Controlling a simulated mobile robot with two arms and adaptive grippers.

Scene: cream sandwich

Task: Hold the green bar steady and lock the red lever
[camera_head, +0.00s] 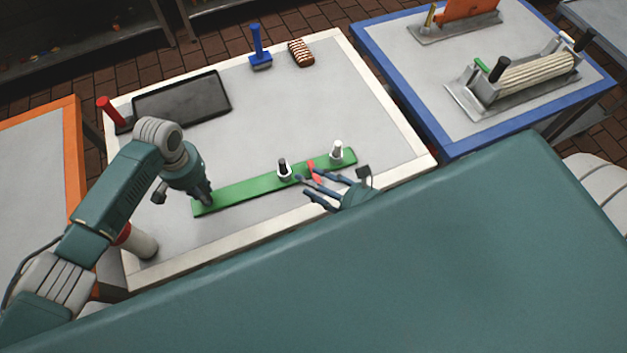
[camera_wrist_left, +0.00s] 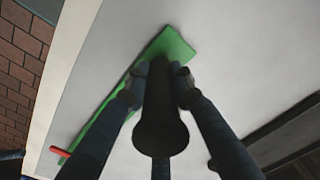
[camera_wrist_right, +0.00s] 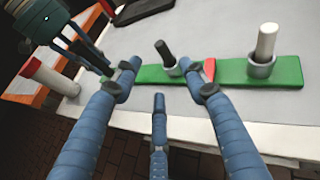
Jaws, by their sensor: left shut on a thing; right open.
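The green bar (camera_head: 240,187) lies flat across the front of the white table. My left gripper (camera_head: 206,193) is over its left end. In the left wrist view its fingers are shut around a black upright handle (camera_wrist_left: 160,118) that seems to stand on the bar. The red lever (camera_head: 315,170) is at the right part of the bar, between a black peg (camera_head: 283,167) and a white peg (camera_head: 337,149), each in a light collar. My right gripper (camera_head: 307,184) is open beside the lever. In the right wrist view the lever (camera_wrist_right: 210,68) is partly hidden behind a finger.
A dark tray (camera_head: 182,98), a red-handled tool (camera_head: 108,110), a blue-handled tool (camera_head: 257,50) and a striped brown item (camera_head: 301,53) are at the back. A red-and-white cylinder (camera_head: 137,242) stands at front left. The table middle is clear.

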